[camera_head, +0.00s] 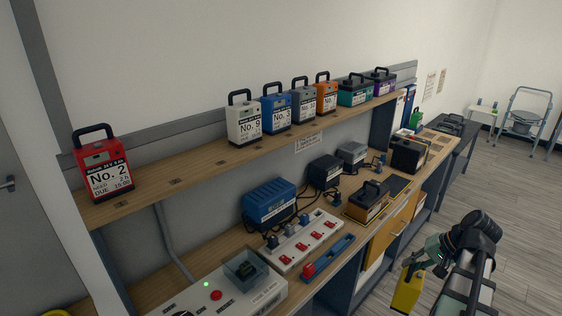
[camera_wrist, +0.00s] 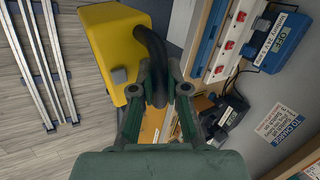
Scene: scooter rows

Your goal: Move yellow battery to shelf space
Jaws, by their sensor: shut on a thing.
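The yellow battery (camera_head: 407,291) hangs from my gripper (camera_head: 420,262) in front of the bench, at the lower right of the head view. In the wrist view the yellow battery (camera_wrist: 112,45) is at top centre, and my gripper (camera_wrist: 158,95) is shut on its black handle. The battery is clear of the bench in the head view. The wooden shelf (camera_head: 180,176) on the wall has a bare stretch between the red No. 2 battery (camera_head: 104,170) and the white No. 9 battery (camera_head: 244,120).
Blue (camera_head: 277,108), grey, orange (camera_head: 326,95), green and purple batteries stand close together right of No. 9. The bench below holds a blue charger (camera_head: 269,203), a power strip (camera_head: 300,244), a brown battery (camera_head: 368,203) and a control box (camera_head: 225,292).

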